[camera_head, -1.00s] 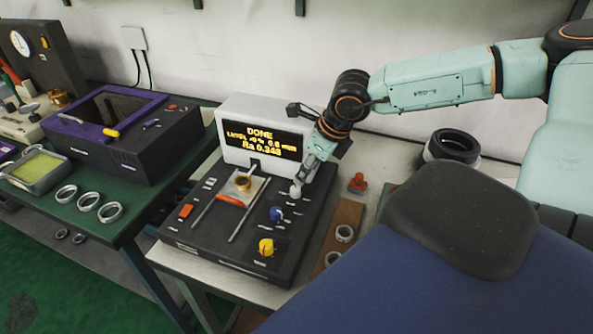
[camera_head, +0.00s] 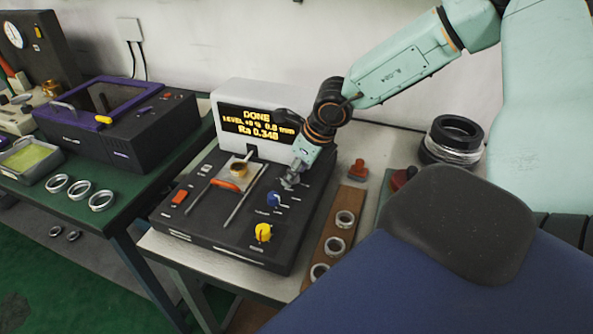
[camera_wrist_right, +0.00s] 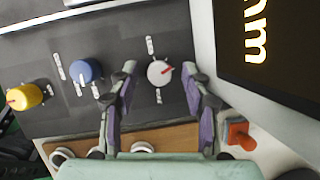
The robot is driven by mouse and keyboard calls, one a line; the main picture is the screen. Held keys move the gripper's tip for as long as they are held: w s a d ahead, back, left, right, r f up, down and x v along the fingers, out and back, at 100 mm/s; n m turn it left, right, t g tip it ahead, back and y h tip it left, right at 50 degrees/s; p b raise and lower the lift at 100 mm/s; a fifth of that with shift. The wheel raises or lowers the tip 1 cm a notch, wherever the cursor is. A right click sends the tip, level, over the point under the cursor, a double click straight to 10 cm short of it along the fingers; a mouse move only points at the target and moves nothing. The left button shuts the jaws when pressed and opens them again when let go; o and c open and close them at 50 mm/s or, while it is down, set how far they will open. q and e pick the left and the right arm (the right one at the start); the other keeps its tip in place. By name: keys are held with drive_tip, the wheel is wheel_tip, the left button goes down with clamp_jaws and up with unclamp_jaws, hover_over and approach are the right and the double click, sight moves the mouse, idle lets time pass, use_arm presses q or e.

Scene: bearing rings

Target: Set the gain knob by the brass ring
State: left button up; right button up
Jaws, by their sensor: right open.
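The brass ring (camera_head: 239,170) sits on a pale plate on the black tester (camera_head: 192,222). A white knob with a red pointer (camera_wrist_right: 158,72), a blue knob (camera_wrist_right: 86,71) and a yellow knob (camera_wrist_right: 25,97) are on the tester's panel. Their labels are too small to tell which is gain. The screen (camera_head: 258,125) reads DONE, a LEVEL line and Ra 0.348. My right gripper (camera_head: 290,181) is at the white knob. In the wrist view its open fingers (camera_wrist_right: 158,82) stand on either side of the knob, with gaps visible. My left gripper is not in view.
A brown board with several steel rings (camera_head: 337,245) lies right of the tester. A red stamp-like object (camera_head: 357,170) and a dark ring stack (camera_head: 453,140) stand behind. A green bench (camera_head: 128,211) with a purple-lidded box (camera_head: 105,101) is at left.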

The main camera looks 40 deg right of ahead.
drive_tip(key=shift+c, duration=0.4)
drive_tip(key=shift+s+a+r, duration=0.1)
drive_tip(key=shift+a+r, duration=0.05)
drive_tip(key=c, duration=0.8)
clamp_jaws()
